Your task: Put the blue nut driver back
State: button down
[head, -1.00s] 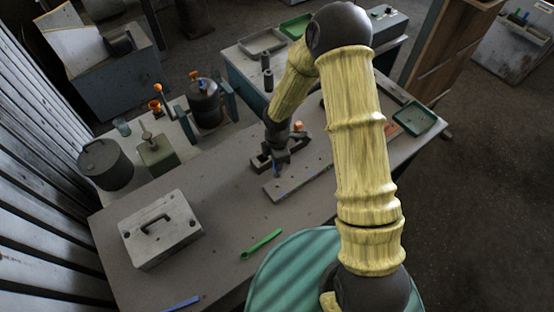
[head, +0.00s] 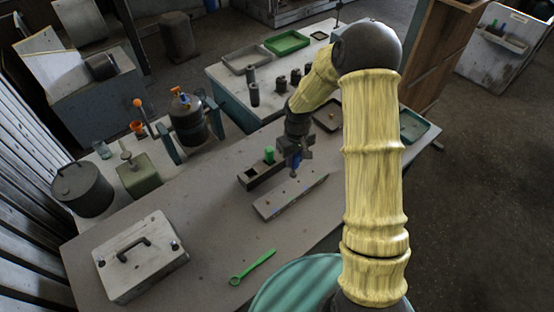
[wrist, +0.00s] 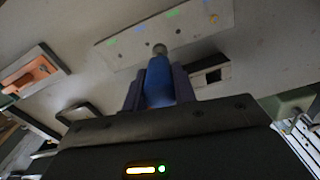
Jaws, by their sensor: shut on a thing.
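The blue nut driver (wrist: 158,82) is held between the two jaws of my gripper (wrist: 160,95) in the wrist view, its metal tip pointing away toward the pale strip. In the head view my gripper (head: 294,160) hangs above the workbench, with a little of the blue handle showing. The pale strip with small coloured marks (head: 288,198) lies just below and in front of it; it also shows in the wrist view (wrist: 120,43). A dark block (head: 250,181) with a green upright piece (head: 269,155) stands left of the gripper. Any gap between tip and strip is unclear.
A grey case with a handle (head: 140,262) and a green wrench (head: 252,267) lie on the bench (head: 205,215). A green tray (head: 413,126) sits at the right end, partly behind my arm. The bench between case and strip is clear.

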jog(key=d+m+b, duration=0.1)
jog(key=m, duration=0.1)
jog(key=w+d+m+b, duration=0.1)
jog(key=d+m, duration=0.1)
jog(key=m, duration=0.1)
jog(key=w+d+m+b, duration=0.1)
jog(key=m, duration=0.2)
jog(key=shift+d+f, duration=0.25)
jog(key=shift+f, duration=0.05)
